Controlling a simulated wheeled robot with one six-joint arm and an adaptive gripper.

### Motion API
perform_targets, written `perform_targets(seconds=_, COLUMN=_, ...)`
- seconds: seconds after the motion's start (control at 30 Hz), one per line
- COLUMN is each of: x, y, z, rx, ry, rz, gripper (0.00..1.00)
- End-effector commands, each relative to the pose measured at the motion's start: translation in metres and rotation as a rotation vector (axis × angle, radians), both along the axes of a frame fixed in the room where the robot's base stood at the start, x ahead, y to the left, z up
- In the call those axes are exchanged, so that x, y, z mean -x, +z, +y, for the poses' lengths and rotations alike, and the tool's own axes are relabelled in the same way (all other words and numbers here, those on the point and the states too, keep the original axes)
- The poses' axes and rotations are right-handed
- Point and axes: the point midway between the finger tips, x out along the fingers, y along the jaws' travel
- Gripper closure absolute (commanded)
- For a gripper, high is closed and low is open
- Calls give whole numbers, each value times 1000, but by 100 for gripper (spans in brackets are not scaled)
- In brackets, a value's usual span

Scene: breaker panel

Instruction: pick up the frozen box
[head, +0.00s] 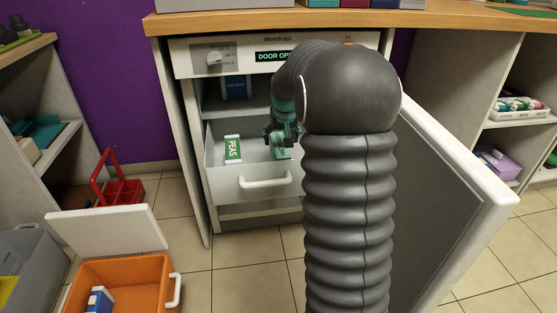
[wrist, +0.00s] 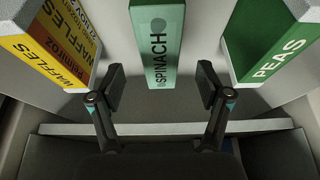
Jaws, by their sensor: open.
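A teal box marked SPINACH (wrist: 158,45) stands upright in the pulled-out white drawer (head: 225,182) of an open freezer. It also shows in the head view (head: 282,153), just below my gripper (head: 282,137). A green and white box marked PEAS (head: 232,149) stands to its left there and to its right in the wrist view (wrist: 268,50). A yellow box marked WAFFLES (wrist: 48,45) is at the left of the wrist view; my arm hides it in the head view. My gripper (wrist: 162,87) is open and empty, with the spinach box ahead, between the line of its fingers.
The open freezer door (head: 450,190) is right of my arm. A wooden counter (head: 210,20) runs above the freezer. A blue box (head: 236,88) sits on the shelf above the drawer. An orange cooler (head: 130,275) with its lid open and a red caddy (head: 120,190) stand on the floor left.

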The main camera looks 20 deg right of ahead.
Motion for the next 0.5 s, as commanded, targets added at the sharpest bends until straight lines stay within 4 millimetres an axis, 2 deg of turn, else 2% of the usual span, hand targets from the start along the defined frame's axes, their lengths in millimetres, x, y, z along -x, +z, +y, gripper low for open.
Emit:
perform_targets(seconds=0.27, x=-9, y=-22, z=-3, rx=0, ry=1, rz=2, gripper=23)
perform_targets(seconds=0.5, x=-23, y=-51, z=-7, rx=-1, ry=0, rz=2, gripper=23)
